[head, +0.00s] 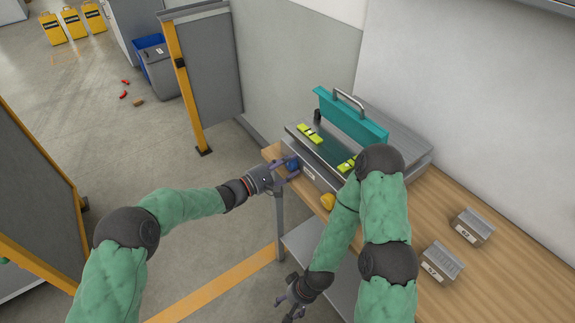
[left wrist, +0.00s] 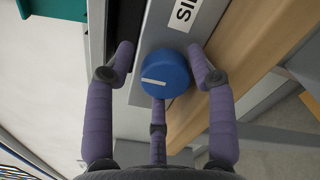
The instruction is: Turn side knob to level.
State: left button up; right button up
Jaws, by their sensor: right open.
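A grey box-shaped device (head: 309,163) with a teal upright bar (head: 350,118) stands on the wooden bench. Two yellow-green levels (head: 309,133) lie on its top. A blue side knob (left wrist: 166,73) with a white mark line sits on its side face beside a printed label; the line runs nearly level across the left wrist view. My left gripper (head: 287,167) is at the knob, its fingers spread around it: one on each side, one below. A gap shows on the left; touch elsewhere is unclear. My right gripper (head: 291,301) is open, low beside the bench.
Two small grey ribbed blocks (head: 441,262) sit on the wooden bench (head: 500,285) at right. A grey partition with a yellow post (head: 187,90) stands behind.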

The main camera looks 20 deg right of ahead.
pick_arm(q)
jog(key=shift+a+f, duration=0.15)
jog(key=shift+a, duration=0.25)
jog(key=v, duration=1.1)
jog(key=shift+s+a, duration=0.15)
jog(key=s+a+f+m+g+y, duration=0.1)
jog(key=s+a+f+g+y, duration=0.15)
jog(key=s+f, duration=0.5)
jog(key=s+a+f+m+g+y, duration=0.1)
jog(key=s+f+g+y, duration=0.25)
jog(key=f, duration=0.75)
jog(key=s+a+f+m+y, duration=0.7)
jog(key=s+a+f, duration=0.5)
jog(key=s, duration=0.4)
jog(key=shift+s+a+f+m, duration=0.25)
jog(key=shift+a+m, duration=0.3)
jog(key=shift+m, duration=0.15)
